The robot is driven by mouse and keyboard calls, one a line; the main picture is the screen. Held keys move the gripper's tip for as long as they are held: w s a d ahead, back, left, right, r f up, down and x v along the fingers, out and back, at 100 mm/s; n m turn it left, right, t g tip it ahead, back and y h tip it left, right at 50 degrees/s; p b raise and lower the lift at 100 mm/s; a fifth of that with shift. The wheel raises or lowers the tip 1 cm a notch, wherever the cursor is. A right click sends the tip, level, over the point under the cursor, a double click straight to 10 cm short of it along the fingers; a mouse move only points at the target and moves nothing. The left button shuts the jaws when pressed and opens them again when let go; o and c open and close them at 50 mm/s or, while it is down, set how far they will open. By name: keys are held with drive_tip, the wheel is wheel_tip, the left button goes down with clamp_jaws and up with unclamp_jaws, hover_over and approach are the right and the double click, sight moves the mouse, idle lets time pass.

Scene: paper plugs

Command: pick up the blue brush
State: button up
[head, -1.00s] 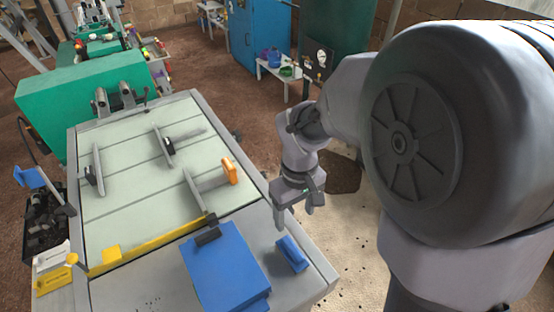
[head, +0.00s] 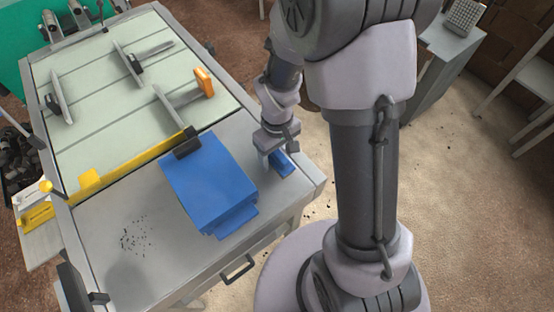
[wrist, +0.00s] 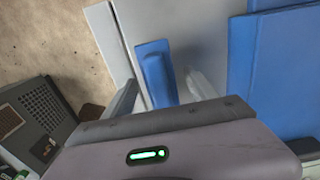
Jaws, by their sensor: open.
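The blue brush (head: 283,163) lies on the grey metal table near its right edge in the head view, partly hidden by my gripper. In the wrist view the blue brush (wrist: 156,72) shows just ahead of the gripper, its near end between the two fingers. My gripper (head: 279,152) is open and empty, pointing down at the brush. In the wrist view the gripper (wrist: 160,95) has one finger on each side of the brush. I cannot tell whether the fingers touch it.
A large blue box (head: 210,184) stands on the table left of the brush, and it also shows in the wrist view (wrist: 275,65). Clamps and an orange block (head: 204,82) lie on the pale panel (head: 110,130) behind. The table's front left (head: 130,210) is bare apart from dark specks.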

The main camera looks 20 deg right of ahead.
sight(277, 152)
drive_tip(key=shift+r, duration=0.1)
clamp_jaws()
drive_tip(key=shift+r+p, duration=0.3)
drive_tip(key=shift+r, duration=0.25)
wheel_tip(277, 152, up, 2)
drive_tip(key=shift+r+p, duration=0.25)
drive_tip(key=shift+p, duration=0.3)
drive_tip(key=s, duration=0.8)
drive_tip(key=shift+a+r, duration=0.25)
drive_tip(key=shift+r, duration=0.15)
drive_tip(key=s+f+b, duration=0.1)
drive_tip(key=s+b, duration=0.1)
drive_tip(key=b, duration=0.4)
drive_tip(key=shift+s+a+f, duration=0.1)
drive_tip(key=shift+s+f, duration=0.05)
drive_tip(key=shift+f, duration=0.05)
drive_tip(key=s+r+b, duration=0.2)
drive_tip(key=s+b, duration=0.3)
drive_tip(key=b, duration=0.1)
drive_tip(key=shift+s+a, duration=0.15)
drive_tip(key=shift+s, duration=0.2)
